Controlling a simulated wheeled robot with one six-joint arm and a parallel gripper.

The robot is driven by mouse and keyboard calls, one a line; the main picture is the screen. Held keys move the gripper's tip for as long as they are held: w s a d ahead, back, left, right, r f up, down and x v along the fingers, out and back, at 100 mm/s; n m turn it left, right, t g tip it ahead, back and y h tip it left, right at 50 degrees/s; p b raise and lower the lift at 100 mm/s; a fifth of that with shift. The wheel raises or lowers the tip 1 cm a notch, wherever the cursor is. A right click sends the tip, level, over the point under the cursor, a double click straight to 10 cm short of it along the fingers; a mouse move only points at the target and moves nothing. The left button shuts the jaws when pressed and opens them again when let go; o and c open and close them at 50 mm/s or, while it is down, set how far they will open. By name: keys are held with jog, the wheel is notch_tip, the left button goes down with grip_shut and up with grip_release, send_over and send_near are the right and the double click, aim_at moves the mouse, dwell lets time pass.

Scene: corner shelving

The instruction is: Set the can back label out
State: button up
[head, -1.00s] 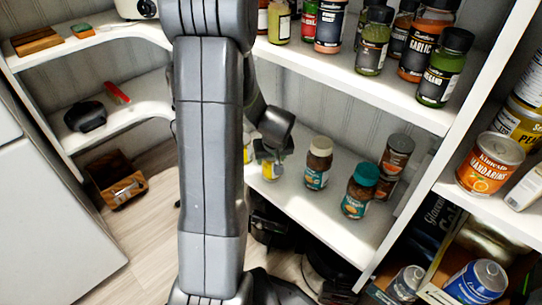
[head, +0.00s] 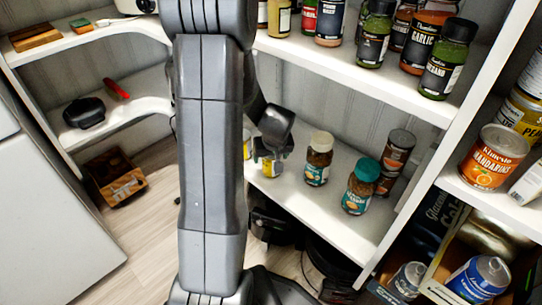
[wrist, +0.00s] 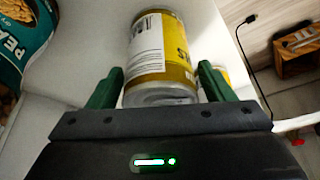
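The yellow can (wrist: 178,50) lies between the two green fingers of my gripper (wrist: 160,82) in the wrist view. A white label panel with small print and a barcode (wrist: 147,46) faces the wrist camera, with part of the yellow front lettering at its right edge. A metal rim shows at the can's near end. The fingers flank the can very closely; whether they press on it is unclear. In the head view my gripper (head: 270,150) is over the can (head: 271,168) at the middle shelf, hiding much of it.
Another yellow item (head: 247,145) shows partly behind my arm. A white-capped jar (head: 318,160) and a teal-capped jar (head: 360,187) stand to the right on the same shelf (head: 335,222). The upper shelf with spice bottles (head: 440,60) overhangs it.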

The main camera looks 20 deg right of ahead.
jog(key=shift+o, duration=0.2)
jog(key=shift+r, duration=0.1)
jog(key=p+v, duration=0.4)
jog(key=v, duration=0.9)
jog(key=shift+s+r+p, duration=0.15)
jog(key=shift+r+p, duration=0.15)
jog(key=shift+p, duration=0.1)
jog(key=b+x, duration=0.4)
jog(key=x, duration=1)
jog(key=shift+b, duration=0.35)
jog(key=shift+r, duration=0.3)
jog(key=shift+f, duration=0.15)
